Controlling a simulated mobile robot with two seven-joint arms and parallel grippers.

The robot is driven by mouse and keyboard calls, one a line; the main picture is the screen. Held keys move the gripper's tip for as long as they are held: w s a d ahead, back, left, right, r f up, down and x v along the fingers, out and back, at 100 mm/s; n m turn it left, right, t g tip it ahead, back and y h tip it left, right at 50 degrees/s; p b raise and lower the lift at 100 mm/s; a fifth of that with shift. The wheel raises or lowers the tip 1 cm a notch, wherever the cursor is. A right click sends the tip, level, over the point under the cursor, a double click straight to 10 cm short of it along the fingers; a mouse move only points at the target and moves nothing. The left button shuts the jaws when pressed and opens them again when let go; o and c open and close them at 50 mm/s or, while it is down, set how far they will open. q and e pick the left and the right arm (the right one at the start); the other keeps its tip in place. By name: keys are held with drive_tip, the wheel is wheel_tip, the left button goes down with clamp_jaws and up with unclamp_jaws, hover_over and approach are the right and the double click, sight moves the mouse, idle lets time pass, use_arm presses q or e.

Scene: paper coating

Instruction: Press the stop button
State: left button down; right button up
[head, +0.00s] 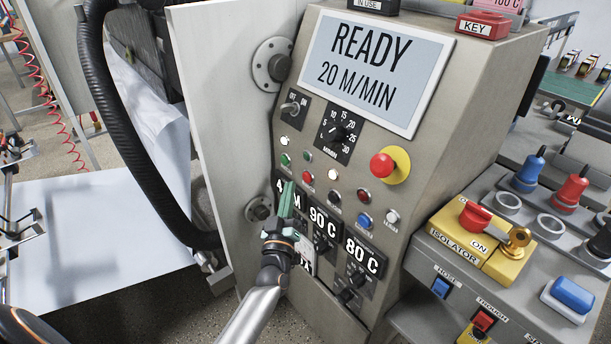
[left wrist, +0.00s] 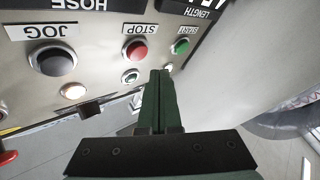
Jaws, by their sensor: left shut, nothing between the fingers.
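The stop button is a red push-button (head: 308,177) on the grey sloping panel, between a green and a black button. In the left wrist view, upside down, the red button (left wrist: 137,50) has a STOP label beside it. My left gripper (head: 289,186) is shut and empty, its green fingers pointing at the panel just below and left of the red button. In the left wrist view its fingertips (left wrist: 160,72) lie just right of and below the red button, near a small lit lamp. Whether they touch the panel I cannot tell. My right gripper is not in view.
The green start button (left wrist: 180,46) and black jog button (left wrist: 51,60) flank the stop button. A red mushroom button (head: 382,165) on a yellow disc sits to the right. The display (head: 375,68) reads READY, 20 M/MIN. A yellow isolator box (head: 500,265) stands right of the panel.

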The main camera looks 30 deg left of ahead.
use_arm(q)
drive_tip(key=s, duration=0.1)
drive_tip(key=s+a+p, duration=0.1)
drive_tip(key=s, duration=0.1)
drive_tip(key=shift+a, duration=0.15)
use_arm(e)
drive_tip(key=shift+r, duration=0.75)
use_arm(q)
drive_tip(key=s+d+f+m+g+h+p, duration=0.3)
drive_tip(key=s+d+m, duration=0.1)
drive_tip(key=s, duration=0.4)
drive_tip(key=s+d+f+m+g+h+p, duration=0.3)
drive_tip(key=s+d+g+p, duration=0.1)
drive_tip(key=s+d, duration=0.3)
drive_tip(key=s+d+f+m+g+h+p, duration=0.3)
drive_tip(key=s+d, duration=0.3)
drive_tip(key=s, duration=0.4)
drive_tip(key=shift+d+f+m+g+h+p, duration=0.2)
drive_tip(key=shift+m+g+h+p, duration=0.3)
drive_tip(key=shift+m+p, duration=0.25)
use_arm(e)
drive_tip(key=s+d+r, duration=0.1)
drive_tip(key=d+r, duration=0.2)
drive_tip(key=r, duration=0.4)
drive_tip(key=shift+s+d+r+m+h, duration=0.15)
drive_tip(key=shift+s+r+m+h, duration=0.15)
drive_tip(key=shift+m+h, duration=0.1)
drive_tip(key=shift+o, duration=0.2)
